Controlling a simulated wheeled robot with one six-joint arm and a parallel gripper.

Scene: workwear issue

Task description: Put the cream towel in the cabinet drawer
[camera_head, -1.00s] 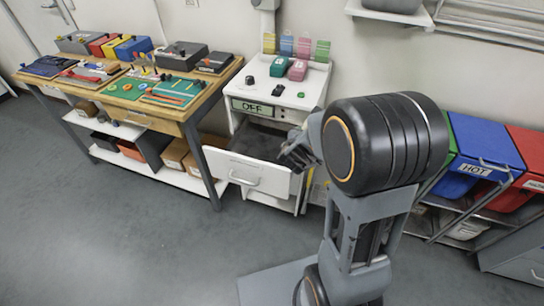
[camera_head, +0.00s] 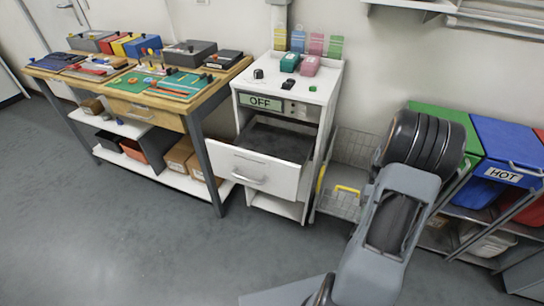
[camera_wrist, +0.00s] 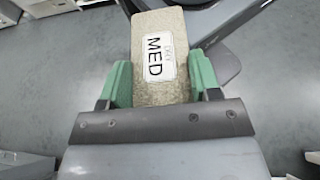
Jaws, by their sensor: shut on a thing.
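In the wrist view, the green fingers of my gripper (camera_wrist: 162,78) are shut on the cream towel (camera_wrist: 150,22), a folded beige block with a white label reading MED. It is held above the grey floor. In the head view, the white cabinet's drawer (camera_head: 240,170) is pulled open, and the part of its dark grey inside that shows looks empty. My arm stands to the right of the cabinet. My gripper and the towel are hidden behind the arm there.
The white cabinet (camera_head: 321,88) has an OFF display and small coloured items on top. A wooden workbench (camera_head: 135,103) with tool trays stands left. A wire basket (camera_head: 343,205) is right of the cabinet, then green, blue (camera_head: 510,140) and red bins. The floor in front is clear.

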